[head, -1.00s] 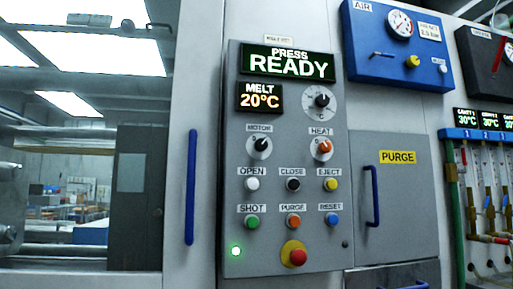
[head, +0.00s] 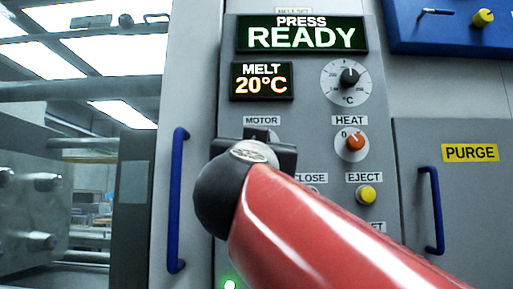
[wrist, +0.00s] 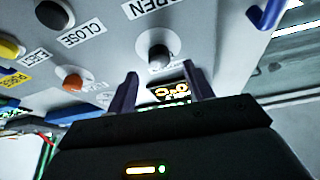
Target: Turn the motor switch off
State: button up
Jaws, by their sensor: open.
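The motor switch (wrist: 158,50) is a round knob on the grey control panel. In the wrist view it shows between and just beyond the two fingertips of my gripper (wrist: 160,82). The fingers are apart, with nothing held. Whether they touch the knob I cannot tell. In the head view my gripper (head: 260,148) covers the switch, and only the MOTOR label (head: 262,120) shows above it. The switch's pointer setting cannot be read.
The orange heat knob (head: 355,142) is close to the right, with the yellow eject button (head: 367,195) below it. The lit READY display (head: 301,36) and melt display (head: 262,82) are above. Blue handles (head: 178,205) flank the panel.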

jog(key=shift+p+x, duration=0.75)
jog(key=shift+x, duration=1.55)
jog(key=shift+c, duration=0.4)
jog(key=c, duration=0.9)
jog(key=shift+d+n, duration=0.1)
jog(key=shift+n, duration=0.4)
jog(key=shift+s+d+r+n+g+y+p, duration=0.1)
jog(key=shift+n+g+y+p, duration=0.3)
jog(key=shift+n+y, duration=1.85)
jog(key=shift+w+d+n+g+y+p, duration=0.15)
jog(key=shift+n+g+y, duration=0.5)
jog(key=shift+n, duration=3.15)
jog(key=shift+s+r+n+g+y+p, duration=0.15)
jog(key=shift+n+g+y+p, duration=0.2)
jog(key=shift+n+y, duration=1.95)
jog(key=shift+f+n+h, duration=0.1)
jog(key=shift+n+h, duration=0.8)
jog(key=shift+n, duration=0.05)
